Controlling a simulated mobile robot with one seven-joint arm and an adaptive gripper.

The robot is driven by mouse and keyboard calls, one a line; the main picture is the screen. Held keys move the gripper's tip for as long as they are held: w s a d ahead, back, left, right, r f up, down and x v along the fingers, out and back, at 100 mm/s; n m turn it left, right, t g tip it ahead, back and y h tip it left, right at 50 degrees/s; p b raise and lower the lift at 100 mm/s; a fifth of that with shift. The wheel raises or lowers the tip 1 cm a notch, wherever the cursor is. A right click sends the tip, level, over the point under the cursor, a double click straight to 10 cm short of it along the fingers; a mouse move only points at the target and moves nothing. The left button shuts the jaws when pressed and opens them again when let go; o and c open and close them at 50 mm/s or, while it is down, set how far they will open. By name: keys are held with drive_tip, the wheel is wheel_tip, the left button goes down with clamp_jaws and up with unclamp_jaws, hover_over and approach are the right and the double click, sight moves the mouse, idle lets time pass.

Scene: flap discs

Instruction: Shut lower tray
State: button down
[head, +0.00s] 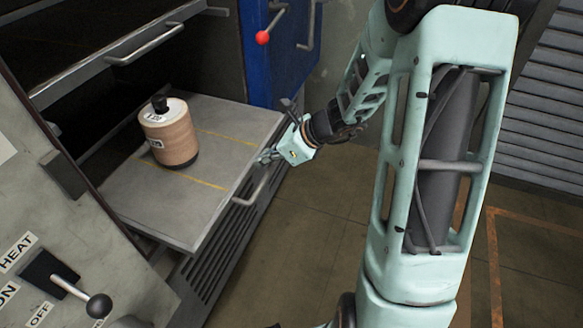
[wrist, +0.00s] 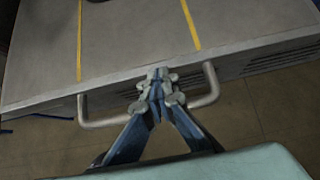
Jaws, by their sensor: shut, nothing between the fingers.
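The lower tray (head: 215,122) is pulled out of the cabinet, a flat grey plate with yellow lines. Its front edge with a bar handle (head: 252,188) faces my arm. In the wrist view the tray (wrist: 130,45) fills the top and its handle (wrist: 100,122) spans the middle. My gripper (head: 266,157) is at the tray's front edge. In the wrist view the gripper (wrist: 157,82) is shut, its fingertips together at the middle of the front edge, over the handle's span. I cannot tell whether they touch the tray. A tan cylinder stack (head: 170,140) with a black knob stands upright on the tray.
An upper tray with a handle (head: 145,45) is above, at the upper left. A blue door (head: 285,60) with a red-knobbed lever (head: 263,37) stands behind my gripper. A control panel with a black-knobbed lever (head: 98,305) is at lower left. The floor (head: 310,225) before the tray is clear.

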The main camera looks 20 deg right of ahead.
drive_tip(key=w+a+p, duration=0.1)
drive_tip(key=w+a, duration=0.3)
drive_tip(key=a, duration=0.2)
drive_tip(key=w+a+p, duration=0.1)
drive_tip(key=w+a, duration=0.3)
drive_tip(key=a, duration=0.2)
drive_tip(key=w+a+p, duration=0.1)
drive_tip(key=w+a, duration=0.4)
drive_tip(key=a, duration=0.1)
drive_tip(key=shift+w+p, duration=0.1)
drive_tip(key=shift+p, duration=0.3)
drive_tip(key=shift+r, duration=0.1)
